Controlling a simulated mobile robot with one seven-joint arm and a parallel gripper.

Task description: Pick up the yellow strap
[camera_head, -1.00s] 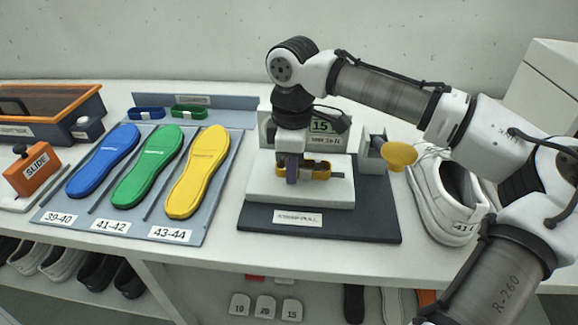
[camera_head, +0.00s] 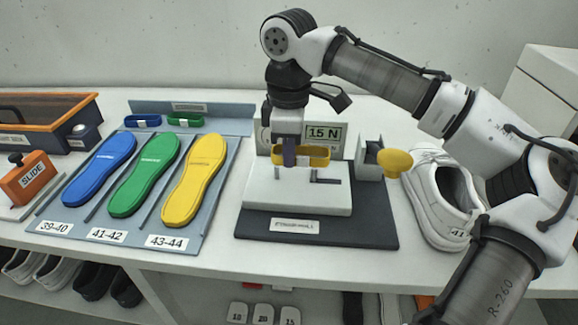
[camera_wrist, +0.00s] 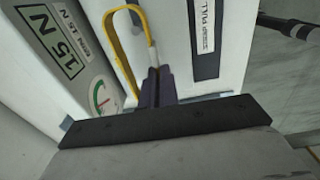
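The yellow strap (camera_head: 318,154) is a loop with a pale band, held just above the white block of the strap-pull stand (camera_head: 262,197). My gripper (camera_head: 289,158) points down and is shut on one side of the strap. In the wrist view the yellow strap (camera_wrist: 110,42) stretches away from the dark fingers of my gripper (camera_wrist: 154,85), with its near side between them. The fingertips partly hide that side.
A gauge with a 15 N sign (camera_head: 323,133) stands just behind the strap.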

